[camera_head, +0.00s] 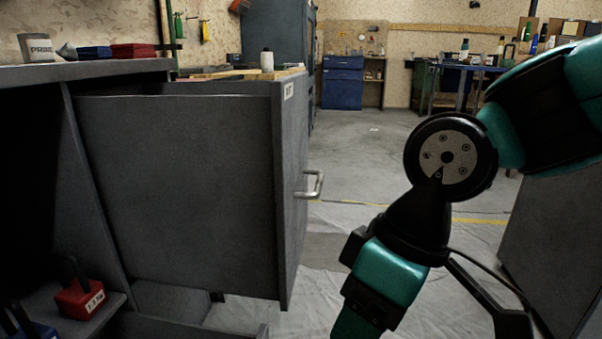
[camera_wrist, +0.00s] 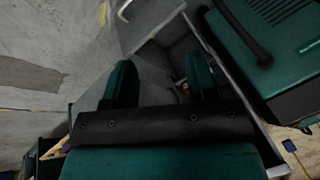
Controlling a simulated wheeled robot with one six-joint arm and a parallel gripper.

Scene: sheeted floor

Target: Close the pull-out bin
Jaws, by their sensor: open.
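The grey pull-out bin (camera_head: 180,190) stands well out of the grey cabinet (camera_head: 100,70), its side wall facing me. Its front panel (camera_head: 292,130) carries a small label and a metal bar handle (camera_head: 312,186). In the wrist view the handle (camera_wrist: 124,11) shows at the top, on a grey panel (camera_wrist: 150,25). My gripper (camera_wrist: 161,78) is open there, its two green fingers spread apart below and right of the handle. No handle lies between them. In the head view my arm hangs to the right of the bin front; the fingertips are out of frame.
A red weight (camera_head: 80,298) sits on the low cabinet shelf at lower left. A white bottle (camera_head: 267,61) shows behind the bin's top edge. A grey unit (camera_head: 560,230) stands at the right. The sheeted floor (camera_head: 360,150) beyond the bin front is mostly clear.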

